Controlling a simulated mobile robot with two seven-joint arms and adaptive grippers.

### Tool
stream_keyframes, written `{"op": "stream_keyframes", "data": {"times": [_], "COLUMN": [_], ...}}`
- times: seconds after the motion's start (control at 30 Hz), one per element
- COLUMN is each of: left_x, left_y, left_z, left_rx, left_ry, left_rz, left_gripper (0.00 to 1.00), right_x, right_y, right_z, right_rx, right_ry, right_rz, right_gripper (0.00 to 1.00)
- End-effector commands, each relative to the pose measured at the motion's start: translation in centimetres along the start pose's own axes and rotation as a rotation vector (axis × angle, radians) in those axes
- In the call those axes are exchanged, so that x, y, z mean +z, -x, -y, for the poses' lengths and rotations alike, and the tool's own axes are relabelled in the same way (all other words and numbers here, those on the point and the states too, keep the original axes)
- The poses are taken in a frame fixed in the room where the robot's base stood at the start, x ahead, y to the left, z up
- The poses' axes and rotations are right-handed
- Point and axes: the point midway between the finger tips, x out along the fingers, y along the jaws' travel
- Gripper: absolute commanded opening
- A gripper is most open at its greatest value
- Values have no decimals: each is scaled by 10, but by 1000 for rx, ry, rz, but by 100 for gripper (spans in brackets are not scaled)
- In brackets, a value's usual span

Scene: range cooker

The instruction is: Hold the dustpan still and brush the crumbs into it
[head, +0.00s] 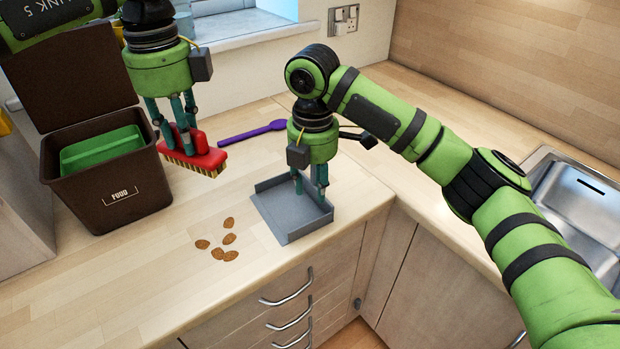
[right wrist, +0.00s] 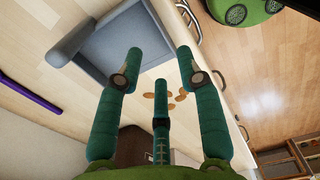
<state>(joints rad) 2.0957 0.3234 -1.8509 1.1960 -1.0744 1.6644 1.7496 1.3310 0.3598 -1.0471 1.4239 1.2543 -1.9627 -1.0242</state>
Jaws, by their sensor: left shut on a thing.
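The grey dustpan (head: 283,208) lies on the worktop near its front edge, its open side towards the crumbs. The brown crumbs (head: 229,239), several almond-shaped pieces, lie on the wood left of the dustpan. My left gripper (head: 180,148) is shut on the red brush (head: 207,157) and holds it behind and left of the crumbs, yellow bristles down. My right gripper (head: 312,190) is over the dustpan's right part. In the right wrist view its fingers (right wrist: 158,75) are spread with nothing between them; the dustpan (right wrist: 125,40) and crumbs (right wrist: 162,98) show beyond.
A brown food bin (head: 110,195) with a green inner tub (head: 102,147) and raised lid stands at the left. A purple spoon (head: 251,131) lies behind the dustpan. A metal sink (head: 580,205) is at the right. The worktop in front of the bin is clear.

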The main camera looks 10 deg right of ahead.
Motion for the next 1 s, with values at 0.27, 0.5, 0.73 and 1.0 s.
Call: {"op": "stream_keyframes", "data": {"times": [0.27, 0.5, 0.73, 1.0], "left_x": [0, 0, 0, 0], "left_y": [0, 0, 0, 0], "left_z": [0, 0, 0, 0], "left_rx": [-1, 0, 0, -1], "left_ry": [0, 0, 0, 0], "left_rz": [0, 0, 0, 0], "left_gripper": [3, 3, 3, 3], "right_x": [-4, -5, -5, -5], "right_y": [-18, -64, -100, -115], "right_z": [-4, -4, -4, -4], "right_rx": [-3, -4, -1, 1], "right_ry": [-42, -41, -40, -39], "right_rz": [-11, -11, -11, -10], "right_gripper": [37, 37, 37, 37]}}
